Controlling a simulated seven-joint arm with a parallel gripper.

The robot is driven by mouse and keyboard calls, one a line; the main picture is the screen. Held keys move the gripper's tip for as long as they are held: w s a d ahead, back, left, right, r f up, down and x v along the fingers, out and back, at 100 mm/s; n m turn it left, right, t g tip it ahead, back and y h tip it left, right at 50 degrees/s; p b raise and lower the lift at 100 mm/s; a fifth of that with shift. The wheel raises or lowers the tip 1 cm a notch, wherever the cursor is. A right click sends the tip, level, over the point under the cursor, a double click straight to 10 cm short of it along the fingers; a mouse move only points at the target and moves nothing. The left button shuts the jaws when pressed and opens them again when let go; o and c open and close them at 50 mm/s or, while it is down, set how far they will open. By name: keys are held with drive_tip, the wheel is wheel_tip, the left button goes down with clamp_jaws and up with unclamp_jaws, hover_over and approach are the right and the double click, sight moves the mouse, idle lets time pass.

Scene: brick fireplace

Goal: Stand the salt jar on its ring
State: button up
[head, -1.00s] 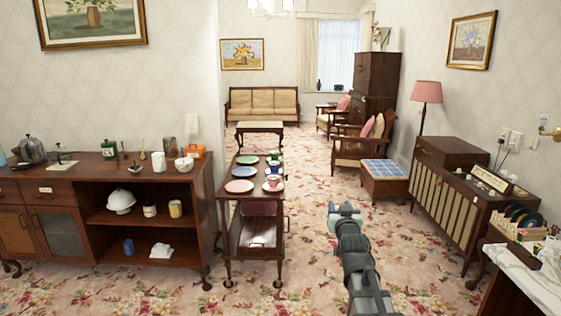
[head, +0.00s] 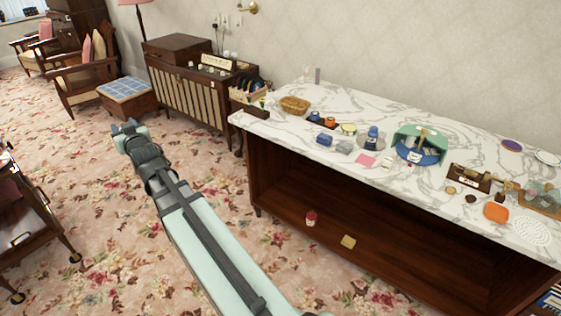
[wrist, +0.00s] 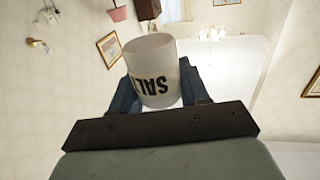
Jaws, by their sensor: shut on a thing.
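The jar is not distinguishable there. I cannot tell which mark on the counter, if any, is the jar's ring.
The counter holds a wicker basket (head: 295,104), a green and blue holder (head: 418,150), a pink square (head: 366,160), an orange mat (head: 496,212) and a white lacy mat (head: 530,232). A dark trolley (head: 35,215) stands at left. Open carpet lies between.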

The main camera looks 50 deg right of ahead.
drive_tip(key=s+d+f+m+g+h, duration=0.25)
drive_tip(key=s+d, duration=0.45)
drive_tip(key=d, duration=0.6)
drive_tip(key=s+d+f+m+g+h, duration=0.15)
drive_tip(key=s+d+h, duration=0.35)
drive_tip(key=d, duration=0.7)
drive_tip(key=s+d+f+m+g+h, duration=0.1)
drive_tip(key=s+d+m+h, duration=0.15)
drive_tip(key=s+d, duration=0.8)
drive_tip(key=s+d+f+m+g+h, duration=0.1)
drive_tip(key=s+d+f+m+g, duration=0.15)
drive_tip(key=s+d, duration=1)
drive_tip(key=s+d+f+m+g+h, duration=0.1)
drive_tip(key=s+d+m+g, duration=0.2)
drive_tip(key=s, duration=1.1)
drive_tip(key=s+d+f+m+g+h, duration=0.1)
drive_tip(key=s+d+g, duration=0.5)
drive_tip(key=s, duration=0.9)
drive_tip(key=s+d+f+m+g+h, duration=0.1)
drive_tip(key=s+d+m+g, duration=0.3)
drive_tip(key=s, duration=1.1)
drive_tip(key=shift+s+d+f+m, duration=0.15)
drive_tip(key=shift+d+f+m, duration=0.15)
drive_tip(key=shift+d+f, duration=0.5)
drive_tip(key=shift+f, duration=4.75)
